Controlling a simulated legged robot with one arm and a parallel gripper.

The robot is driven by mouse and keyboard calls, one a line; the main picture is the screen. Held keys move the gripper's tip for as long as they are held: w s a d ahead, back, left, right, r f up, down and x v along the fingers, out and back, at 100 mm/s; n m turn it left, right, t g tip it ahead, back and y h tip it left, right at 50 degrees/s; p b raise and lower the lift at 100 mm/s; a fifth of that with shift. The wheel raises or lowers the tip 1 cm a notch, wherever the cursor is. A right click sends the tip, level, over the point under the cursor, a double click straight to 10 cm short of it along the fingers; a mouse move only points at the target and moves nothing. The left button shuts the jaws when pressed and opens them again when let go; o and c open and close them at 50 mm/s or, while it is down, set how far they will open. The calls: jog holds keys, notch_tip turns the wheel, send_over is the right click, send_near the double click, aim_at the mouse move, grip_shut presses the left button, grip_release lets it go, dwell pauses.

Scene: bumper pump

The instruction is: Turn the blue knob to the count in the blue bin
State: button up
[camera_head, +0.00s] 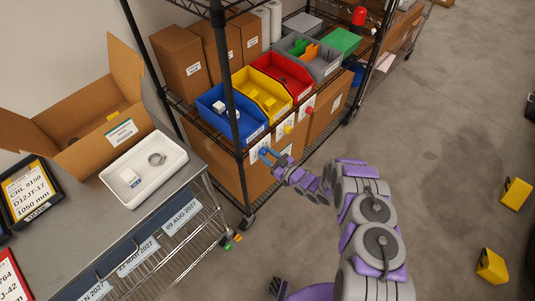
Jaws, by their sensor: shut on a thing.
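The blue bin (209,105) sits at the left end of the middle shelf. It holds a few small white blocks (226,107). A white label is on its front. The blue knob (264,153) is on a white dial card on the shelf's front edge, below the blue bin. My gripper (269,156) is at the blue knob and shut on it. The fingers partly hide the knob and its card, so I cannot read where the knob points.
A yellow bin (244,87) and a red bin (273,68) stand right of the blue one, with a yellow knob (288,130) and a red knob (309,110) below them. A black rack post (229,75) stands in front of the blue bin.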

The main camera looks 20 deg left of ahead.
jog(key=shift+d+n, duration=0.1)
jog(key=shift+n, duration=0.3)
jog(key=o, duration=1)
jog(key=shift+o, duration=0.2)
jog(key=p+v, duration=0.2)
jog(key=v, duration=1.5)
jog(key=shift+d+p, duration=0.2)
jog(key=shift+p, duration=0.2)
jog(key=shift+f, duration=0.15)
